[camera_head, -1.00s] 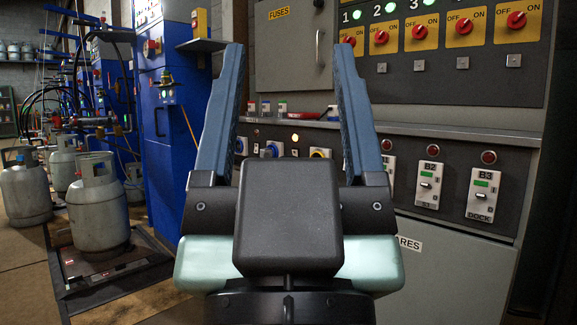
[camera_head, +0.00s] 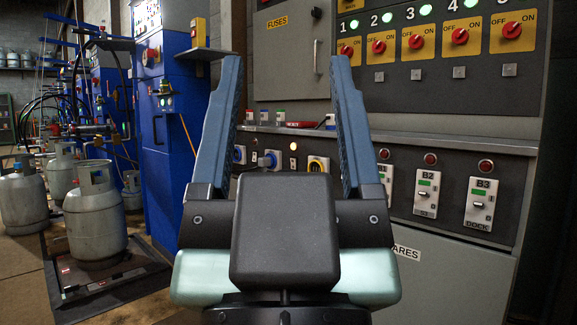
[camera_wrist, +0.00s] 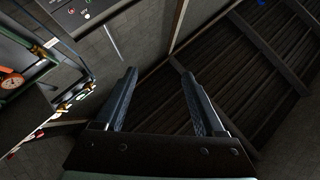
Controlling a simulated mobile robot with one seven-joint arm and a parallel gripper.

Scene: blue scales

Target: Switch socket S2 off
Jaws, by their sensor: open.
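A B2 switch plate (camera_head: 426,194) is on the grey panel, with a small lever, a green window and a small lower label I cannot read surely. A B1 plate (camera_head: 386,183) is partly hidden behind my right finger. A B3 plate (camera_head: 481,205) reads DOCK. Two blue sockets show between my fingers, one at the left (camera_head: 239,154) and one further right (camera_head: 271,159); their labels are not readable. My gripper (camera_head: 286,60) is open and empty, pointing up in front of the panel. It is also open in the wrist view (camera_wrist: 160,75).
A row of red rotary knobs (camera_head: 415,41) under green lamps is above. A ledge (camera_head: 460,143) juts out over the lower panel. Gas cylinders (camera_head: 95,215) and a blue cabinet (camera_head: 165,130) stand left.

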